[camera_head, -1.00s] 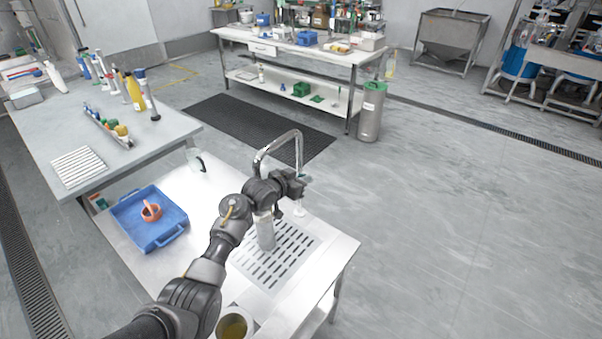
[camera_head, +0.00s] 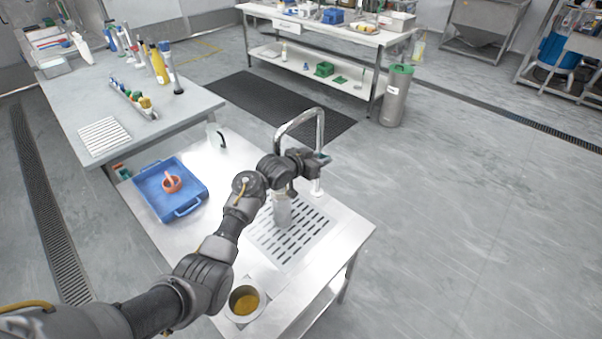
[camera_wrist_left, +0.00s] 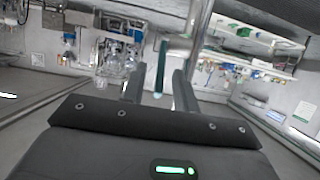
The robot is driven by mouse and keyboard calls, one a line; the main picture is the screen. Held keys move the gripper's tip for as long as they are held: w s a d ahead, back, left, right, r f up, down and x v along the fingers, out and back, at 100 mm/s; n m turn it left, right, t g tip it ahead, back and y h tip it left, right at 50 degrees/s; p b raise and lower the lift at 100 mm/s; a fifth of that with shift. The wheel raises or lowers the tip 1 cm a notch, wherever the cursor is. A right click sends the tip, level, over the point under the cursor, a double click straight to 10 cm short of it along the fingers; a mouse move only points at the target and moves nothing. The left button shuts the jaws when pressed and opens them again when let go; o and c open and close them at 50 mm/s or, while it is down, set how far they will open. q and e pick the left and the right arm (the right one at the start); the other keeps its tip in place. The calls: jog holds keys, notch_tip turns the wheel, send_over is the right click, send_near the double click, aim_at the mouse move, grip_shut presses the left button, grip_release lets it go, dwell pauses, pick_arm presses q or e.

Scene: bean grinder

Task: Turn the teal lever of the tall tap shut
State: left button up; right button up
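The tall tap (camera_head: 320,130) is a chrome, arched pipe standing at the far right side of the steel table. Its teal lever (camera_wrist_left: 161,66) shows in the left wrist view, hanging down between the two fingers; a small teal bit also shows by the gripper in the head view. My left gripper (camera_wrist_left: 158,88) is open around the lever, with a gap visible on both sides of it. In the head view my left gripper (camera_head: 318,165) is at the tap's upright and partly hides it. My right gripper is out of view.
A pale cylindrical vessel (camera_head: 282,211) stands on the slotted drain plate (camera_head: 295,243) below my left wrist. A metal cup with yellow-brown contents (camera_head: 244,302) stands near the front edge. Open floor lies to the right.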

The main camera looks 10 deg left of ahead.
pick_arm(q)
jog(key=s+a+b, duration=0.1)
jog(key=s+a, duration=0.5)
jog(key=s, duration=0.3)
jog(key=shift+s+a, duration=0.25)
jog(key=shift+s, duration=0.1)
